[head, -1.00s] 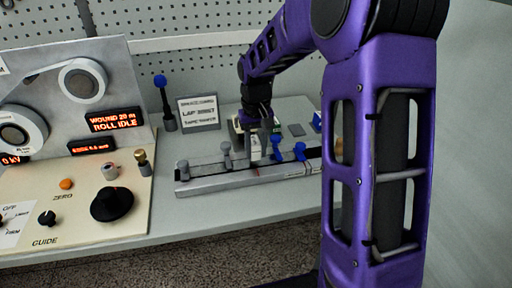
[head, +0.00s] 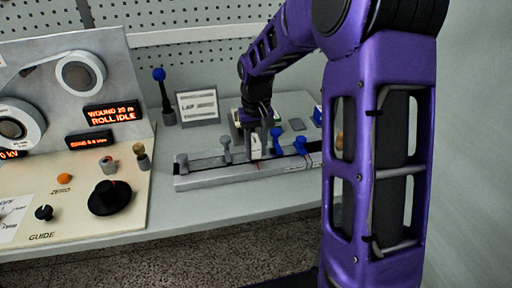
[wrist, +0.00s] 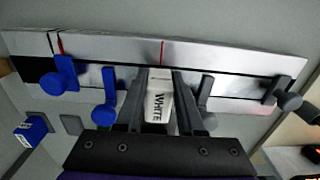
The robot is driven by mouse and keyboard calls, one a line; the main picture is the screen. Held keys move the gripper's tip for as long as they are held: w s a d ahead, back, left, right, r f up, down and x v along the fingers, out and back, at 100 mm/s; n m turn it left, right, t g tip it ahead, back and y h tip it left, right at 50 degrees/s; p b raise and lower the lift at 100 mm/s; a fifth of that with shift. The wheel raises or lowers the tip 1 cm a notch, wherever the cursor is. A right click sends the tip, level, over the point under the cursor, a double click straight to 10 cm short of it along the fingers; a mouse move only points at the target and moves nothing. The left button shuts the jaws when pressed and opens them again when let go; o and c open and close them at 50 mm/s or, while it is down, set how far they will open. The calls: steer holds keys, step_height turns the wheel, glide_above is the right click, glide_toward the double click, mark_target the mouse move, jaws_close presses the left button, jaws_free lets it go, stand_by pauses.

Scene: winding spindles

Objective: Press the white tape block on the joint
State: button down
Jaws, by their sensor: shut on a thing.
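My gripper (wrist: 160,103) is shut on the white tape block (wrist: 158,108), which is marked "WHITE". In the wrist view the block's far end is over the dark strip along the metal splicing bar (wrist: 220,56), in line with a red mark on the bar. Whether the block touches the strip I cannot tell. In the head view the white block (head: 255,146) shows at the bar (head: 215,180) below my gripper, between a grey clamp (head: 226,150) and a blue clamp (head: 276,141).
Blue clamps (wrist: 106,106) stand close on one side of my fingers and grey clamps (wrist: 207,98) on the other. A sign (head: 198,106) and a blue-topped post (head: 162,96) stand behind the bar. The control panel (head: 75,195) is at left.

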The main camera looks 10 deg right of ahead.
steer(key=shift+f, duration=0.5)
stand_by(0.5)
stand_by(0.7)
steer(key=shift+r+p, duration=2.95)
steer(key=shift+r, duration=1.1)
